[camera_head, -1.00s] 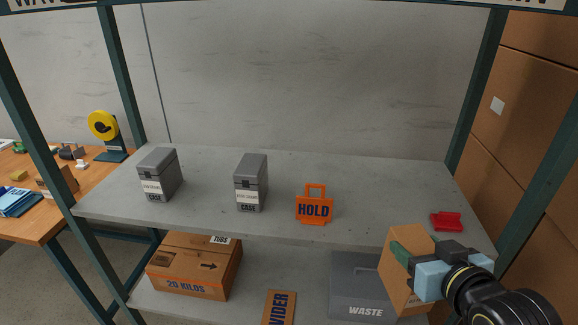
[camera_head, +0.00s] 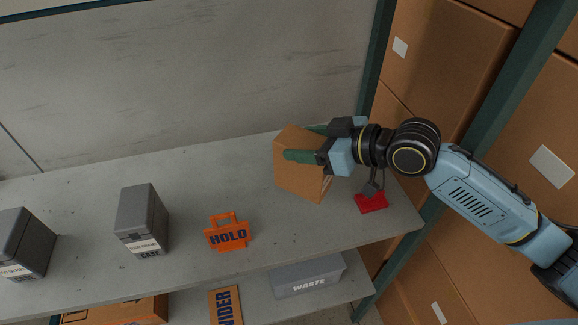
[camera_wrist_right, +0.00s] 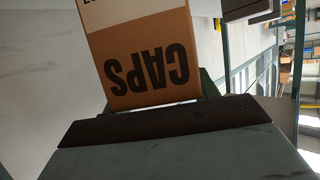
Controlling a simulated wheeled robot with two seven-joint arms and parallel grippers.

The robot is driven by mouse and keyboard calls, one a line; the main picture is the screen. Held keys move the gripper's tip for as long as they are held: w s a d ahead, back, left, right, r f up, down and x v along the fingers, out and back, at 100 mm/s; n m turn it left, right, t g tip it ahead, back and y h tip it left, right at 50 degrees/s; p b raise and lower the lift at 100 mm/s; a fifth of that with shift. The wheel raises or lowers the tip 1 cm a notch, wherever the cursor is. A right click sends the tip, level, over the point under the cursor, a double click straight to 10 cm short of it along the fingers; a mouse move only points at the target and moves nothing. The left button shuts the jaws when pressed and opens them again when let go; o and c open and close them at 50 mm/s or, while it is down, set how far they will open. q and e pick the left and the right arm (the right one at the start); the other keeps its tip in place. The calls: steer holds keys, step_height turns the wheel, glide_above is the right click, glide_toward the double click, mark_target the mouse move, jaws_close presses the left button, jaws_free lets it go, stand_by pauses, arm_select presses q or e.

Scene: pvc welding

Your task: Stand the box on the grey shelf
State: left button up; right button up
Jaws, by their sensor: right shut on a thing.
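The brown cardboard box (camera_head: 297,183) is at the right part of the grey shelf's upper board (camera_head: 190,205). My right gripper (camera_head: 305,156) is shut on the box, its green fingers on either side near the top. The box looks roughly upright, slightly tilted in the picture; I cannot tell whether its bottom touches the board. In the right wrist view the box (camera_wrist_right: 140,55) shows the word CAPS upside down, with the gripper (camera_wrist_right: 160,120) across its lower end. My left gripper is not in view.
An orange HOLD sign (camera_head: 228,234) stands left of the box, and a red object (camera_head: 371,203) lies to its right. Two grey cases, one near (camera_head: 142,220) and one farther left (camera_head: 22,245), stand on the board. A grey WASTE bin (camera_head: 308,276) is below.

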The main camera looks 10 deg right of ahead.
mark_target(309, 182)
step_height(309, 182, down, 3)
steer(key=shift+w+f, duration=0.1)
steer(key=shift+w, duration=0.05)
steer(key=shift+f, duration=0.55)
step_height(309, 182, down, 3)
steer(key=shift+f, duration=0.1)
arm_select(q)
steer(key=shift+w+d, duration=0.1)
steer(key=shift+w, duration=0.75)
arm_select(e)
steer(key=shift+f, duration=0.15)
steer(key=o, duration=1.5)
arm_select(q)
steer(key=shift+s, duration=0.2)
